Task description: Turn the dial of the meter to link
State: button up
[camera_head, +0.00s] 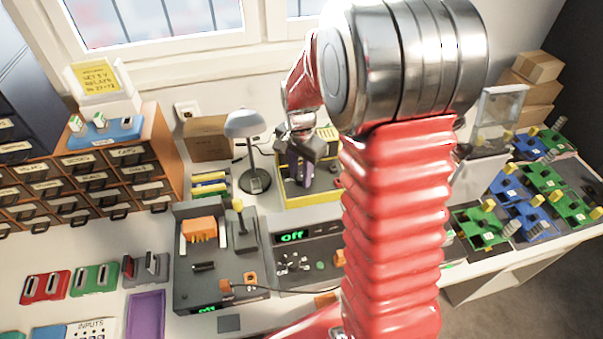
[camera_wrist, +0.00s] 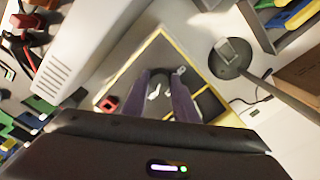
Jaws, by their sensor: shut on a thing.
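The meter (camera_head: 291,196) is a dark box with yellow edges, standing at the back of the bench in the head view. Its dark, yellow-edged panel (camera_wrist: 131,62) shows from above in the wrist view. My gripper (camera_head: 305,177) reaches down onto it. In the wrist view, my gripper's two purple-grey fingers (camera_wrist: 163,80) are shut around the dial, most of which they hide. A small white mark shows between the fingers and another just right of them. A red part (camera_wrist: 107,104) sits on the panel, left of the fingers. I cannot read the dial's setting or any labels.
A lamp (camera_head: 246,124) stands close left of the meter. In front are a dark console with a green "off" display (camera_head: 292,236) and a grey unit (camera_head: 221,272) with an orange block. A white upright device stands to the right. My red arm hides part of the bench.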

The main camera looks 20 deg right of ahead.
aim_at(301, 176)
jog(key=shift+w+d, duration=0.1)
jog(key=o, duration=1.1)
jog(key=shift+c, duration=0.2)
jog(key=shift+r, duration=0.15)
notch_tip(301, 176, up, 13)
jog(key=shift+r, duration=0.2)
jog(key=s+a+r+n+t, duration=0.2)
jog(key=s+n, duration=0.4)
jog(key=s, duration=0.3)
jog(key=s+a+r+n+t, duration=0.3)
jog(key=s+a+n, duration=0.4)
jog(key=s, duration=0.3)
jog(key=shift+s+r+t, duration=0.3)
jog(key=shift+r, duration=0.1)
